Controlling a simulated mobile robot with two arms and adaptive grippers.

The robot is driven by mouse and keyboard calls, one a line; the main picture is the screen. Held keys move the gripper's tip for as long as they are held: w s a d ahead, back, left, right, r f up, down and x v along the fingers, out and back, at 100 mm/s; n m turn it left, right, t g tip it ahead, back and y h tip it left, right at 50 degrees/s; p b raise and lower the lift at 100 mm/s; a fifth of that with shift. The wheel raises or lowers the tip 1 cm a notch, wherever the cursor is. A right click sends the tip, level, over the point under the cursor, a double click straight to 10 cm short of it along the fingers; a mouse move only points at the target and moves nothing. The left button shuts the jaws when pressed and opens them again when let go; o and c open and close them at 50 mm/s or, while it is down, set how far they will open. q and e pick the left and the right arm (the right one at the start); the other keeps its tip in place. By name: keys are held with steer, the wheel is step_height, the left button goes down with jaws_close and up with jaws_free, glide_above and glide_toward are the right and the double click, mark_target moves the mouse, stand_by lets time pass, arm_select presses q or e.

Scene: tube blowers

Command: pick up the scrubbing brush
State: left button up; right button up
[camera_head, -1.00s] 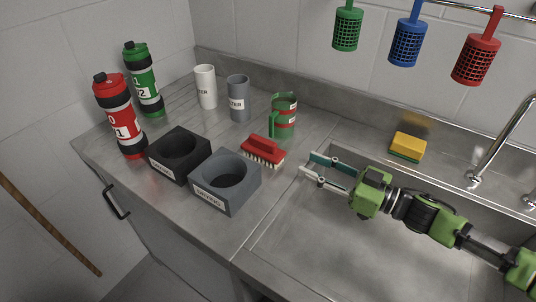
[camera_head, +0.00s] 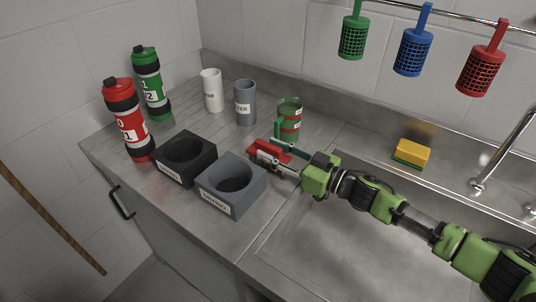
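The fingers appear spread around the brush; I cannot make out firm contact. The gripper partly hides the brush, including most of its bristles. My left gripper is not in view.
A grey block (camera_head: 232,187) and a black block (camera_head: 187,158) stand close on the left. A yellow sponge (camera_head: 412,153) lies beyond the sink basin (camera_head: 330,240). Red and green bottles stand at the left.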

jaws_close()
steer(key=shift+r, duration=0.1)
steer(key=shift+r, duration=0.6)
steer(key=s+d+r, duration=0.1)
steer(key=s+r, duration=1)
steer(key=s, duration=0.3)
steer(key=shift+d+r, duration=0.15)
steer(key=shift+r, duration=0.2)
